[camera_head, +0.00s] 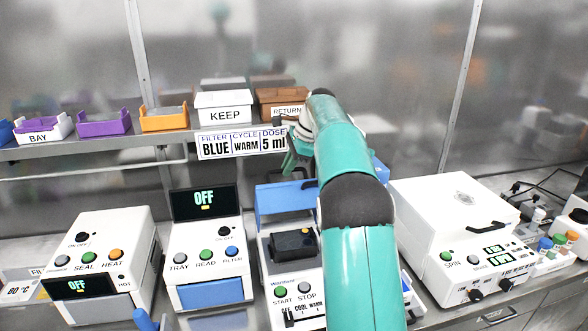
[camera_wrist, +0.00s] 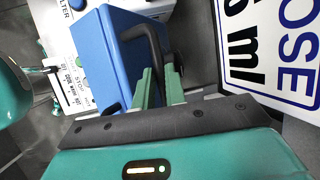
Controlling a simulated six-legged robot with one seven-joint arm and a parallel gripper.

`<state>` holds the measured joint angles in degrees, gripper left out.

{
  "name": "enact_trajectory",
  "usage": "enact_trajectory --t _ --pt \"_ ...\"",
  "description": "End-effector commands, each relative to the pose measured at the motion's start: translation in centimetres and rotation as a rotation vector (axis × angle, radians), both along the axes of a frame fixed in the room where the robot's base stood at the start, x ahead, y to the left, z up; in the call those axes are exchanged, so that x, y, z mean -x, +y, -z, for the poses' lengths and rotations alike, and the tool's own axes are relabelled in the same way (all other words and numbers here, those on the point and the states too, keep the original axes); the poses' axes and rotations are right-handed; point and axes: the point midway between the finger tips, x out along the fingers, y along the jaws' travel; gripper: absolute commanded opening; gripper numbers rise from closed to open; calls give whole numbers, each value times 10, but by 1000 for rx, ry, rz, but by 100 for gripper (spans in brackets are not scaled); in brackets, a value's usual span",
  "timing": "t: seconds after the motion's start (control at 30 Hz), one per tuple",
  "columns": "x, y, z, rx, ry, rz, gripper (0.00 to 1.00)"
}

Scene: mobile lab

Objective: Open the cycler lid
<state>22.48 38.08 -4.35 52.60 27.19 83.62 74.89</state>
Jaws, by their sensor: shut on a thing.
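The cycler (camera_head: 268,262) is a white machine with START and STOP buttons and a dark block (camera_head: 292,243) uncovered on its top. Its blue lid (camera_head: 283,203) stands raised at the back of the machine; its exact angle is hard to tell. In the wrist view the lid (camera_wrist: 100,55) fills the middle left, with a black handle (camera_wrist: 137,32) on it. My gripper (camera_head: 296,162) is above the lid. In the wrist view my green gripper fingers (camera_wrist: 160,75) are shut on the handle. My arm hides the cycler's right side in the head view.
A shelf above holds a white KEEP box (camera_head: 223,107), a brown RETURN box (camera_head: 280,101) and coloured trays. A sign (camera_head: 240,143) hangs close to my gripper. A reader (camera_head: 205,250) stands left of the cycler, and a white spinner (camera_head: 455,235) stands right.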

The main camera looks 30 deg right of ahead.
Motion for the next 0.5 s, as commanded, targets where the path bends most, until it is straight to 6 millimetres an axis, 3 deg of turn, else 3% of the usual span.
enact_trajectory --t 0.03,0.5 --pt "-3 -2 6 2 10 0 0" --pt "-13 -4 5 1 11 1 0"
